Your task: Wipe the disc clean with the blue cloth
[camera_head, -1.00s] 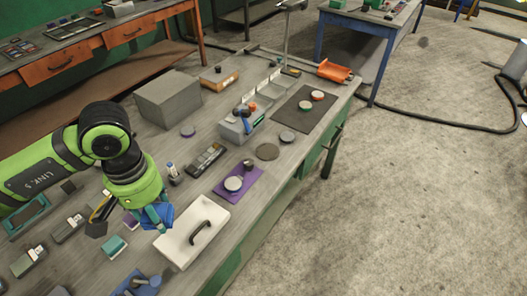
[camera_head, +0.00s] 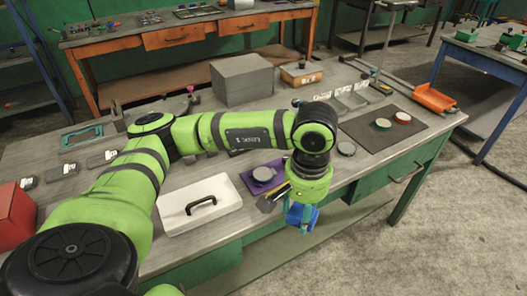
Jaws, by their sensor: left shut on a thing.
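My left gripper (camera_head: 301,222) is shut on the blue cloth (camera_head: 309,214), which shows bunched between and around its fingers. The cloth hangs in front of the table's front edge, to the right of and nearer than the purple mat. Another grey disc (camera_head: 346,148) lies on the table to the right of my wrist. I cannot tell from the picture which disc is the dirty one. My right gripper is out of view.
A white lidded box with a black handle (camera_head: 227,194) stands left of the purple mat. A dark mat (camera_head: 408,124) with red and green round pieces, an orange tray (camera_head: 434,98) and a grey block (camera_head: 242,80) are farther back. My arm crosses above the table.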

